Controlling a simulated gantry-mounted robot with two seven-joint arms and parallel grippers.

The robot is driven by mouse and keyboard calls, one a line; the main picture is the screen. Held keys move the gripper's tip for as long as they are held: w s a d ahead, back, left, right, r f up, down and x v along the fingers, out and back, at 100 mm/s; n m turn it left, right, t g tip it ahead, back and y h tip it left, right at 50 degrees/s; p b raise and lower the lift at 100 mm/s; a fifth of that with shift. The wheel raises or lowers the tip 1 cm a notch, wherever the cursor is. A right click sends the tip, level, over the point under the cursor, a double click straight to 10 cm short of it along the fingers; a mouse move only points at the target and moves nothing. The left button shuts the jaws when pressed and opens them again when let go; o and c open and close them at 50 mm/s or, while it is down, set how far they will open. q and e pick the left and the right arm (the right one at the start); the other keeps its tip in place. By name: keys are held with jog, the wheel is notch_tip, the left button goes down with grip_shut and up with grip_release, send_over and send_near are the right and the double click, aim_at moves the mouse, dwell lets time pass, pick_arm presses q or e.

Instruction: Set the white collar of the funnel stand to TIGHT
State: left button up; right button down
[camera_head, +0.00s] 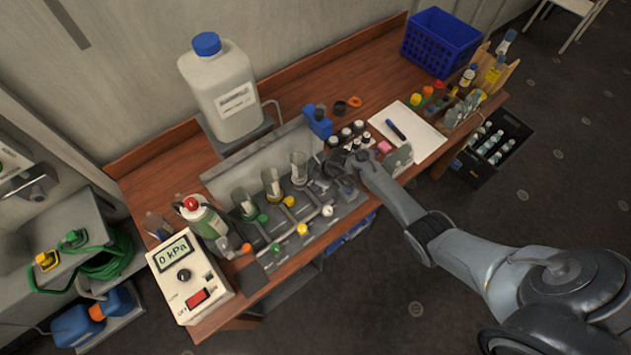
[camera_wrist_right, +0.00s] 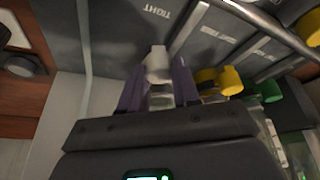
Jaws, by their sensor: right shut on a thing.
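The grey funnel stand (camera_head: 338,211) stands on the bench with clear funnels in a row. My right gripper (camera_head: 338,172) is at its right end, over the place of the white collar, which it hides in the head view. In the right wrist view, the white collar (camera_wrist_right: 158,66) sits between the two fingers of my right gripper (camera_wrist_right: 158,88), which is shut on it. The word TIGHT (camera_wrist_right: 157,10) is printed on the stand just beyond the collar, upside down. The collar's exact turn against the label cannot be told. My left gripper is not in view.
A yellow collar (camera_head: 289,201) and a green collar (camera_head: 262,218) are to the left on the stand. A white tap (camera_head: 327,210) is at its front. Small black-capped bottles (camera_head: 346,132) stand close behind my gripper. A pressure box (camera_head: 186,279) reads 0 kPa.

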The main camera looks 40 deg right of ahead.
jog(key=c, duration=0.8)
grip_release()
jog(key=shift+s+d+r+p, duration=0.2)
jog(key=shift+r+p, duration=0.1)
jog(key=shift+r, duration=0.35)
jog(key=p+v, duration=0.2)
jog(key=v, duration=0.7)
jog(key=shift+s+r, duration=0.1)
jog(key=shift+r, duration=0.1)
